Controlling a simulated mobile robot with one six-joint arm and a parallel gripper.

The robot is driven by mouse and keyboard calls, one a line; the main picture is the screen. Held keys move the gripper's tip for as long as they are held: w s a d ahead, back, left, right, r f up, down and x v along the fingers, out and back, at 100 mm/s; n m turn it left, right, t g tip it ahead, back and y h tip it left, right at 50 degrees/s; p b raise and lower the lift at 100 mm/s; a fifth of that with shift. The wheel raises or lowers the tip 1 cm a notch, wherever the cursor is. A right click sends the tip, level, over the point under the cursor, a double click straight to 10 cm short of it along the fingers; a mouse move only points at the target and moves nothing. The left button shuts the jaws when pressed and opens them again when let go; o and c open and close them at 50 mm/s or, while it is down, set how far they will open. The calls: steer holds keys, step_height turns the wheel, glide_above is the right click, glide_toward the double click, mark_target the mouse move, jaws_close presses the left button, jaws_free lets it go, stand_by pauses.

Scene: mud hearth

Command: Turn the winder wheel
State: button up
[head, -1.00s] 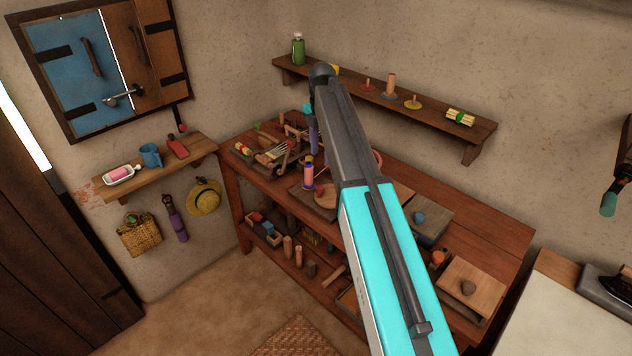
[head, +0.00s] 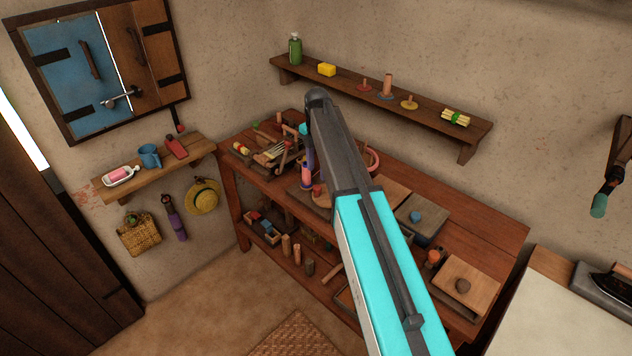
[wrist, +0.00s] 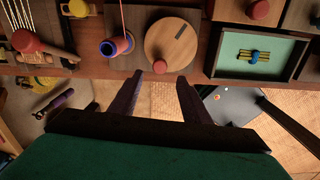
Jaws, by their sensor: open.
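The winder wheel (wrist: 178,43) is a round wooden disc with a dark slot, lying flat on a wooden base. A red knob (wrist: 160,67) stands near its edge. A blue spool with a red rim (wrist: 115,47) stands to its left, with a red thread running up. In the wrist view my gripper (wrist: 160,77) is open, its two dark fingers apart and the knob showing between their tips; I cannot tell how far above it they are. In the head view the wheel (head: 320,199) is partly hidden behind my arm.
The bench (head: 480,225) is crowded. A framed tray with a yellow bundle (wrist: 254,56) lies to the wheel's right, and a rack of strings with a red ball (wrist: 25,41) to its left. A wall shelf (head: 440,118) with small items runs behind my arm.

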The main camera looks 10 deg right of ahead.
mark_target(317, 186)
steer(key=shift+f+p, duration=1.15)
steer(key=shift+f, duration=2.45)
steer(key=c, duration=1)
steer(key=shift+c, duration=0.2)
steer(key=shift+w, duration=0.1)
